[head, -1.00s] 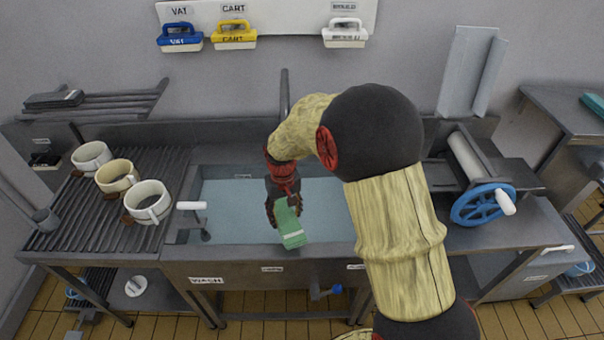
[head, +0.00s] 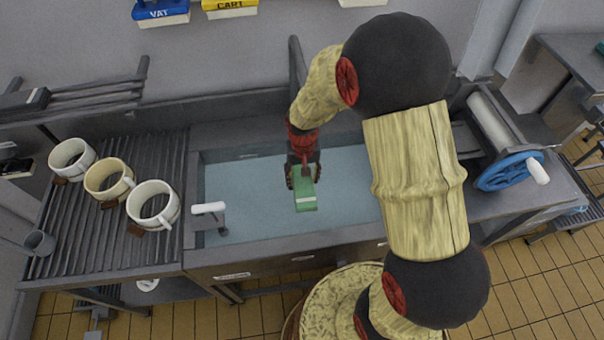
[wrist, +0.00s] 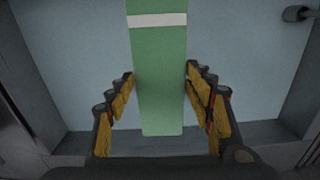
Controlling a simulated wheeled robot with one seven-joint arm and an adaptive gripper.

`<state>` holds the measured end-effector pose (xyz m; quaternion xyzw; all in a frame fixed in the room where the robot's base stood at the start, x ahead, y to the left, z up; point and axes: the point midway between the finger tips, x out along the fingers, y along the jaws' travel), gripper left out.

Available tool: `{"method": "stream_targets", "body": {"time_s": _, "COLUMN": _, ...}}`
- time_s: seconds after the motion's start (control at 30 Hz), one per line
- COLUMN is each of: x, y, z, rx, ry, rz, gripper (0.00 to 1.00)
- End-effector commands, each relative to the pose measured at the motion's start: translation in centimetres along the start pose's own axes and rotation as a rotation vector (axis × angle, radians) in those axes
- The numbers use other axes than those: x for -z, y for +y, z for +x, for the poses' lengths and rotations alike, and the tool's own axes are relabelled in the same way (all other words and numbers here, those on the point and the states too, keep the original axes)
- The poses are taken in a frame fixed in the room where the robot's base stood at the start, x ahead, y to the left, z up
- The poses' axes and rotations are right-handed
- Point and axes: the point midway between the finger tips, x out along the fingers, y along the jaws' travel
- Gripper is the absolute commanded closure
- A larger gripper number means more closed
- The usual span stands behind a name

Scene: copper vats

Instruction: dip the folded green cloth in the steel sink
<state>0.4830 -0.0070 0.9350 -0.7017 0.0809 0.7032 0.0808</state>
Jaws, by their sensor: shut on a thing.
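The folded green cloth (head: 305,192) with a white stripe hangs from my gripper (head: 303,172) in the head view. My gripper is shut on it; in the wrist view the fingers (wrist: 160,95) press both sides of the cloth (wrist: 160,60). The steel sink (head: 290,245) holds pale blue water (head: 250,200). The cloth is over the middle of the basin, inside its rim as seen from above. I cannot tell whether its lower end touches the water.
A ribbed drainboard (head: 90,230) with three mugs (head: 153,204) lies left of the sink. A white-handled lever (head: 210,210) stands at the sink's left front. A wringer with a blue wheel (head: 508,171) stands at the right. A dark post (head: 295,65) rises behind the basin.

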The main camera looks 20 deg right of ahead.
Motion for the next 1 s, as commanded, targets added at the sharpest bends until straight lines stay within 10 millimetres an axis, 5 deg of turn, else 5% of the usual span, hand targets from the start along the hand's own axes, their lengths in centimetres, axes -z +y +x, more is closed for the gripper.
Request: {"method": "stream_targets", "body": {"time_s": 1.0, "x": 0.1, "y": 0.0, "z": 12.3, "rx": 0.000, "ry": 0.000, "rz": -0.001, "gripper": 0.79}}
